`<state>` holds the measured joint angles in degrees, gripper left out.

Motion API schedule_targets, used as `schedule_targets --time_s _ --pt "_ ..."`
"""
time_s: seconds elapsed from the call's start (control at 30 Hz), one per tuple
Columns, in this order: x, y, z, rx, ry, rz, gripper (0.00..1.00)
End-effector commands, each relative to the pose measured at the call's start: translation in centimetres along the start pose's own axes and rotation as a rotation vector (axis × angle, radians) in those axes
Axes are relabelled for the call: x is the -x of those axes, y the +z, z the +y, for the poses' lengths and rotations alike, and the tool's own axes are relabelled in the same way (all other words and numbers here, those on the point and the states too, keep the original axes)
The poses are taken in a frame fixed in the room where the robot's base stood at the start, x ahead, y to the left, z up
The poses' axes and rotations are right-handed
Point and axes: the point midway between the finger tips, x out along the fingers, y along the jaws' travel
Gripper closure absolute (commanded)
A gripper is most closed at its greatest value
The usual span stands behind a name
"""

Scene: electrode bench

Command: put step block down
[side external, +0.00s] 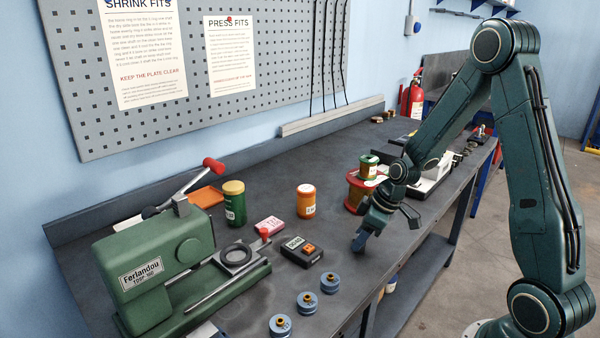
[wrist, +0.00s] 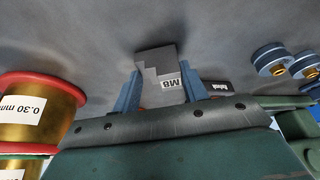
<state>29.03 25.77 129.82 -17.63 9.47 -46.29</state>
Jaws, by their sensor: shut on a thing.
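The step block (wrist: 158,62) is a grey stepped piece marked M8. In the wrist view it sits between the two blue fingers of my gripper (wrist: 160,88), which is shut on it. Its stepped end sticks out past the fingertips over the dark bench top (wrist: 235,45). In the side view my gripper (side external: 363,238) points down, low over the front part of the bench, right of a small black device. The block is hidden or too small to make out there. I cannot tell whether it touches the bench.
Several blue spools (side external: 305,302) stand near the front edge. A black device (side external: 302,251) lies left of my gripper. A large red-rimmed copper spool (wrist: 38,108) stands close on the other side. An orange jar (side external: 306,202) and a green press (side external: 155,262) stand farther left. Bare bench surrounds the gripper.

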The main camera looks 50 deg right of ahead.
Motion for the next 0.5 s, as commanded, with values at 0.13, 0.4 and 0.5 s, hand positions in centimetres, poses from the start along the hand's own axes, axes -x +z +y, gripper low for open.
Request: schedule_targets --time_s 0.13,0.4,0.5 --pt "-0.23 0.05 0.02 0.0 0.001 0.001 0.9" --pt "-0.3 0.12 0.01 0.0 0.0 0.0 0.35" --pt "-0.3 0.12 0.0 0.0 0.0 0.0 0.35"
